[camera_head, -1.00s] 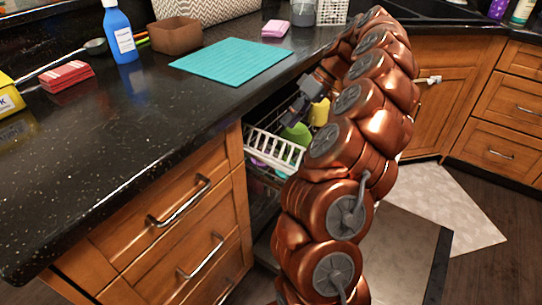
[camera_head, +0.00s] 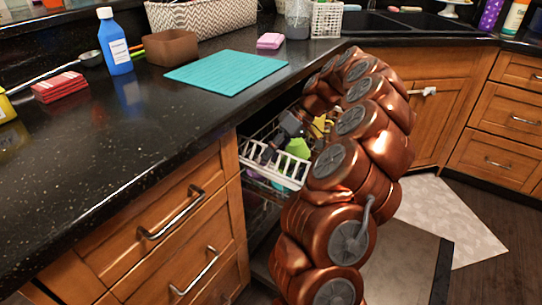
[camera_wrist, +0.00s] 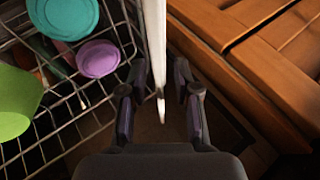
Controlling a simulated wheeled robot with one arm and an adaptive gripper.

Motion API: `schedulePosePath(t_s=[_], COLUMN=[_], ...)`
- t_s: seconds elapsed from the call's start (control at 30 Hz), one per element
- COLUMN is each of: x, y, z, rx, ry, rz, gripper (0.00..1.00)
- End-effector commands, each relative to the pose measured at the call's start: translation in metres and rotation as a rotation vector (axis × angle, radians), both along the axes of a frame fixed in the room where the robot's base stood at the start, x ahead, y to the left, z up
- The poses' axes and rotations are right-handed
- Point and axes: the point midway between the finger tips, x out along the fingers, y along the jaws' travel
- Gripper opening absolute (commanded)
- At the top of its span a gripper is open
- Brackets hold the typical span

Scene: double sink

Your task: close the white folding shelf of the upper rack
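The white folding shelf (camera_head: 284,170) shows as a slatted white panel along the near side of the upper rack (camera_head: 253,150), below the counter. In the wrist view it appears nearly edge-on as a white strip (camera_wrist: 155,40). My gripper (camera_head: 283,128) is at the rack, just above and behind the shelf in the head view. In the wrist view my gripper (camera_wrist: 159,92) is open, with one finger on each side of the strip. The strip is close to the left finger; I cannot tell whether they touch. My arm hides the rack's right part.
A green cup (camera_wrist: 15,100), a teal bowl (camera_wrist: 63,15) and a purple bowl (camera_wrist: 98,58) sit in the wire rack. Wooden cabinet fronts (camera_wrist: 250,60) are close on the right in the wrist view. The black countertop (camera_head: 130,130) overhangs the rack.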

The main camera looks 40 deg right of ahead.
Motion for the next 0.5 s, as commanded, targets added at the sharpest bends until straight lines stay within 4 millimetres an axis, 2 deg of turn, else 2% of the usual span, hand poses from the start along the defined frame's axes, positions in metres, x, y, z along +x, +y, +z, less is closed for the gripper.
schedulePosePath(t_s=[0.47, 0.5], x=[0.0017, 0.0017], y=[0.0055, 0.0055], z=[-0.0068, -0.0068], rx=[-0.001, -0.001], ry=[-0.001, -0.001], rz=[-0.001, -0.001], gripper=[0.31, 0.28])
